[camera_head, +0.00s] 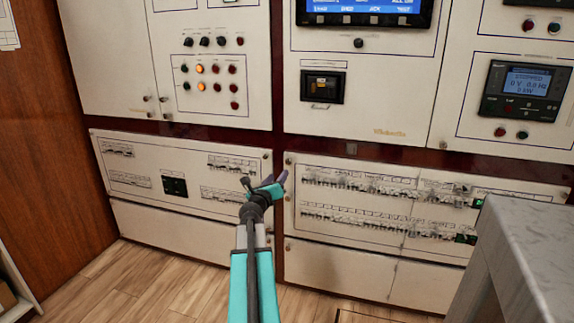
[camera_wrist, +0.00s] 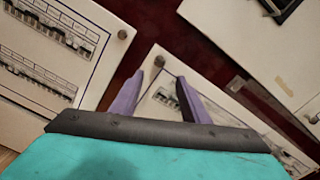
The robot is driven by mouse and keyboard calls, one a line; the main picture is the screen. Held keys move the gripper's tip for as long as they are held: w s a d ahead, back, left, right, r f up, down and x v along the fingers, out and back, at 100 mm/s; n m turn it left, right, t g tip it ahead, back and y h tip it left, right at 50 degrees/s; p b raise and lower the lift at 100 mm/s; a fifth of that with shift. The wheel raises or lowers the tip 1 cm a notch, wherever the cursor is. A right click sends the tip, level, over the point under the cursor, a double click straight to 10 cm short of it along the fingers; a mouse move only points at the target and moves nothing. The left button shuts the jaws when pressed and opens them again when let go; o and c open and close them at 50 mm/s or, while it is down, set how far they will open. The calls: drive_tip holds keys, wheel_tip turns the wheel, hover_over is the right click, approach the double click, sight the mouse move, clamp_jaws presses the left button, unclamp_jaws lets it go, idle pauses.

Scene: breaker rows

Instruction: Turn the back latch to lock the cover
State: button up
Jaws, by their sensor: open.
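The lower breaker covers are white panels, a left cover (camera_head: 150,200) and a right cover (camera_head: 340,222), with breaker rows in their windows. Small round latch knobs sit at their edges, such as a knob (camera_head: 289,161) at the right cover's upper left corner. I cannot tell which one is the back latch. My gripper (camera_head: 265,181) is open in front of the gap between the two covers. In the wrist view its purple fingers (camera_wrist: 160,78) are apart and empty. A knob (camera_wrist: 159,61) shows just beyond them, and another knob (camera_wrist: 122,34) lies up and left.
Upper cabinet panels (camera_head: 110,60) with buttons and displays rise above the covers. A grey counter (camera_head: 525,250) stands at the lower right. A wooden wall (camera_head: 40,130) bounds the left. The wood floor (camera_head: 160,290) in front of the left cover is clear.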

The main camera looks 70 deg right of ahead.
sight(288, 162)
drive_tip(key=shift+w+d+b, duration=0.2)
drive_tip(key=shift+d+b, duration=0.05)
drive_tip(key=shift+d, duration=3.1)
drive_tip(key=shift+w+d+b, duration=0.2)
drive_tip(key=shift+d, duration=3.1)
clamp_jaws()
